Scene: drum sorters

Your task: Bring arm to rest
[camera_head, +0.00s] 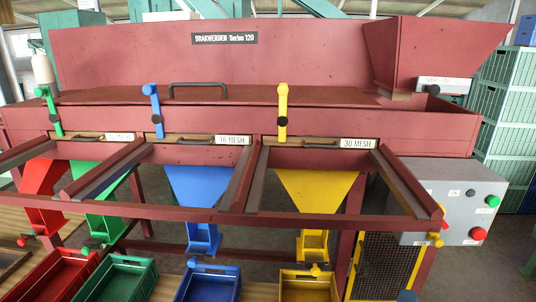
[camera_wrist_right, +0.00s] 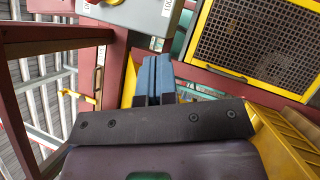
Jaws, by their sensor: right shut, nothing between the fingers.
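My right gripper (camera_wrist_right: 156,82) shows in the right wrist view, its two blue-grey fingers pressed together with nothing between them. In the head view only a small dark tip (camera_head: 407,296), apparently of my right gripper, shows at the bottom edge, right of the yellow crate (camera_head: 310,289). The rest of my right arm is out of that view. My left gripper is in neither view.
The red drum sorter (camera_head: 300,150) spans the head view, with rails jutting toward me. Red, green and blue (camera_head: 208,285) crates stand below the chutes. A grey control box (camera_head: 455,205) is at right. In the wrist view, a yellow-framed mesh panel (camera_wrist_right: 262,45) is close by.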

